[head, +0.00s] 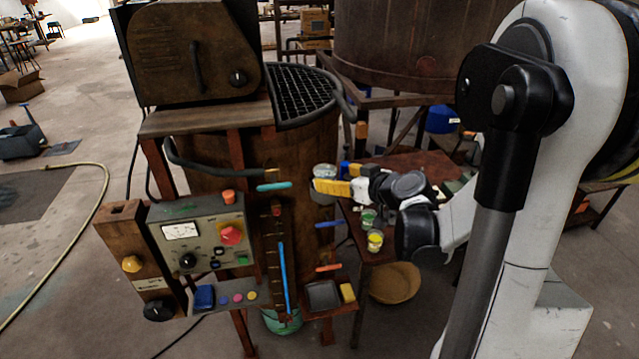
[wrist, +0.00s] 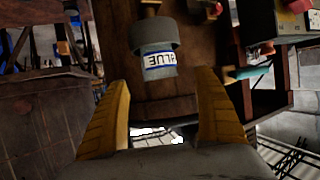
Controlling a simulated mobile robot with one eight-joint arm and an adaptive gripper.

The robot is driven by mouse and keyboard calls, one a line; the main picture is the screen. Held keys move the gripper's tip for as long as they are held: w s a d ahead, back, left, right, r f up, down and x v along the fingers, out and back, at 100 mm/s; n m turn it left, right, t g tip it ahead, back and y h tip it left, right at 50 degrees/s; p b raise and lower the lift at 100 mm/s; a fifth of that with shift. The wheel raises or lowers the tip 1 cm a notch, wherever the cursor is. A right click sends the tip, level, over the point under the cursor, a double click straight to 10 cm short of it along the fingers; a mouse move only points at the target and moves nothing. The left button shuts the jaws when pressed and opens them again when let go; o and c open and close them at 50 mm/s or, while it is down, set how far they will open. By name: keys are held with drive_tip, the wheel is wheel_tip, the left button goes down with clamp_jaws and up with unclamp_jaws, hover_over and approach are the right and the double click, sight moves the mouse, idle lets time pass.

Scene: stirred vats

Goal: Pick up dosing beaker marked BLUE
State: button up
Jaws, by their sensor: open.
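The dosing beaker (wrist: 157,62) is a small grey vessel with a wide grey collar and a white label reading BLUE in blue-edged print. In the wrist view it lies ahead of and between my open yellow fingers, with no contact visible. My gripper (wrist: 163,82) is open and empty. In the head view my gripper (head: 335,182) is beside the vat, and a pale beaker (head: 324,171) shows at its fingertips, partly hidden by a yellow finger. What supports the beaker is unclear.
A green-marked cup (head: 368,217) and a yellow-marked cup (head: 375,241) stand on the brown side table (head: 425,165) close below my wrist. The rusty vat (head: 290,150) and control panel (head: 205,245) stand to the left. A round basket (head: 396,283) is on the floor.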

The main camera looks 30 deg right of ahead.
sight(320, 172)
drive_tip(key=x, duration=0.6)
drive_tip(key=shift+r, duration=0.15)
drive_tip(key=shift+s+r, duration=0.1)
drive_tip(key=shift+s, duration=0.05)
drive_tip(key=c, duration=1.3)
